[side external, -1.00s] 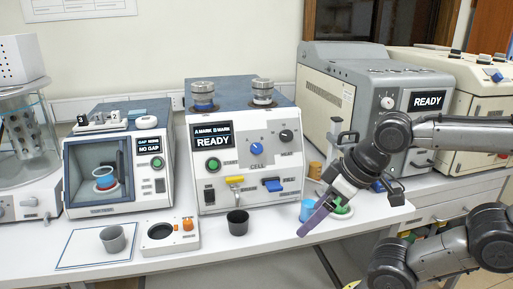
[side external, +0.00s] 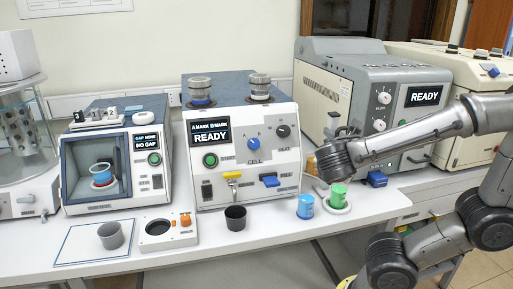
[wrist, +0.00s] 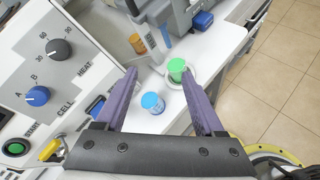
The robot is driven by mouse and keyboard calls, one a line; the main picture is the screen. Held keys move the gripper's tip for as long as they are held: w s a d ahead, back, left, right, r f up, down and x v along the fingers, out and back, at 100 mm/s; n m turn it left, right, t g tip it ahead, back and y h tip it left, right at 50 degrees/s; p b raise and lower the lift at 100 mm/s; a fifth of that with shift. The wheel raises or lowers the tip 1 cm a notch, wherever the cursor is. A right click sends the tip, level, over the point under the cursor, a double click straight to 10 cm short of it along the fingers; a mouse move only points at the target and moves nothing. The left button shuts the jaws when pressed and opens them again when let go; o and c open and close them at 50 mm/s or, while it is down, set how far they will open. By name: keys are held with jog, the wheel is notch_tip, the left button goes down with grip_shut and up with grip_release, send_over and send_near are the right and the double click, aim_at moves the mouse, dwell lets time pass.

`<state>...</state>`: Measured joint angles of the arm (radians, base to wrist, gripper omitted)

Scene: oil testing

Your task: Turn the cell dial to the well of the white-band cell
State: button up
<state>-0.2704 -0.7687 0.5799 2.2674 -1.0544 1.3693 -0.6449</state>
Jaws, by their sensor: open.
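The cell dial (side external: 253,144) is a blue knob on the white tester's front panel, above the word CELL. In the wrist view the dial (wrist: 37,96) is at the left, with marks A and B beside it; I cannot surely read its pointer. The white-band cell (side external: 260,88) stands in the right well on the tester's top. A blue-band cell (side external: 201,91) stands in the left well. My gripper (wrist: 158,72) is open and empty, its purple fingers apart. In the side view it is right of the panel, apart from the dial, with its fingers hidden.
A dark heat knob (side external: 283,131) is right of the dial. Below are a green button (side external: 210,160), a yellow lever (side external: 233,183) and a blue lever (side external: 270,181). Blue (side external: 305,206) and green (side external: 338,195) cups stand at the bench's right. A dark cup (side external: 235,218) stands in front.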

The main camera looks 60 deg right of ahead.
jog(key=w+a+r+n+t+h, duration=0.2)
jog(key=w+n+t+h, duration=0.1)
jog(key=w+n+t, duration=0.3)
jog(key=n+t+y, duration=0.2)
jog(key=n+t, duration=0.3)
jog(key=n, duration=0.2)
send_near(255, 144)
jog(key=shift+x, duration=4.05)
jog(key=shift+a, duration=0.1)
grip_shut()
